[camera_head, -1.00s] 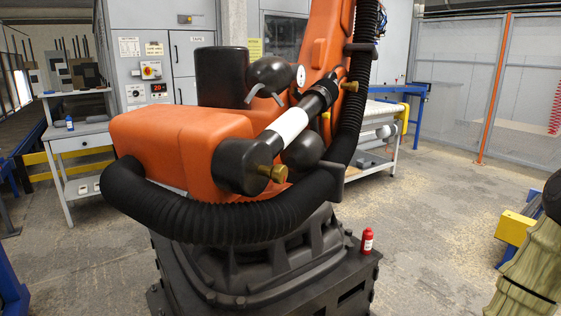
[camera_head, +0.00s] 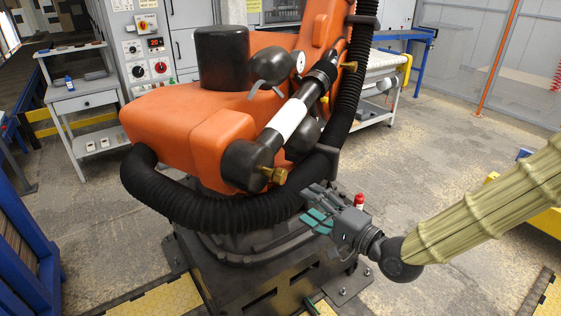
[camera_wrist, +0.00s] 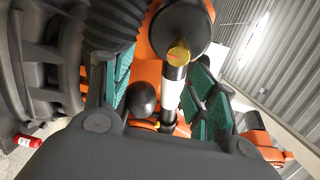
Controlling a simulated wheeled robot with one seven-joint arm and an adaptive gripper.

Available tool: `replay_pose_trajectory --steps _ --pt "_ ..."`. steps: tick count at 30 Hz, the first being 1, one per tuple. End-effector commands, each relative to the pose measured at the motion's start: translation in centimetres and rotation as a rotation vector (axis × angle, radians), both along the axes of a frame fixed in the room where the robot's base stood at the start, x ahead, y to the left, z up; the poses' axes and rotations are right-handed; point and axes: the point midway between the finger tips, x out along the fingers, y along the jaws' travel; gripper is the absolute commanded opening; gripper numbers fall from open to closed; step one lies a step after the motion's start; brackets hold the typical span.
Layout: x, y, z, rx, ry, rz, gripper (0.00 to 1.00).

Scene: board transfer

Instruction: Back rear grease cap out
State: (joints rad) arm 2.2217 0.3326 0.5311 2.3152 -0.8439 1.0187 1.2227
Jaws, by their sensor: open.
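The rear grease cap is a brass cap (camera_head: 272,176) at the near lower end of a black and white cylinder (camera_head: 289,120) on the orange robot arm. In the wrist view the brass cap (camera_wrist: 178,54) faces me, above and between my finger pads. My gripper (camera_head: 314,207) is open and empty, below and right of the cap, apart from it. Its teal-padded fingers (camera_wrist: 160,85) show on both sides in the wrist view. A second brass fitting (camera_head: 349,67) sits at the cylinder's far end.
A thick black ribbed hose (camera_head: 215,210) loops below the cap, close to my gripper. Open floor lies to the right.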

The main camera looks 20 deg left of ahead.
Motion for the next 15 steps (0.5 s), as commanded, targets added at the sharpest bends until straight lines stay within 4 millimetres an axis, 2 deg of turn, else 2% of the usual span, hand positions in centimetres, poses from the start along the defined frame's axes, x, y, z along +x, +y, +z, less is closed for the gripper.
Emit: replay_pose_trajectory --steps 1,4,10,15 --pt "0.1 0.1 1.6 0.016 -0.004 0.005 0.58" --pt "0.1 0.4 2.7 0.035 -0.008 0.012 0.58" --pt "0.6 1.3 3.0 0.041 -0.008 0.015 0.58" --pt "1.4 3.0 3.1 0.040 -0.009 0.017 0.58"
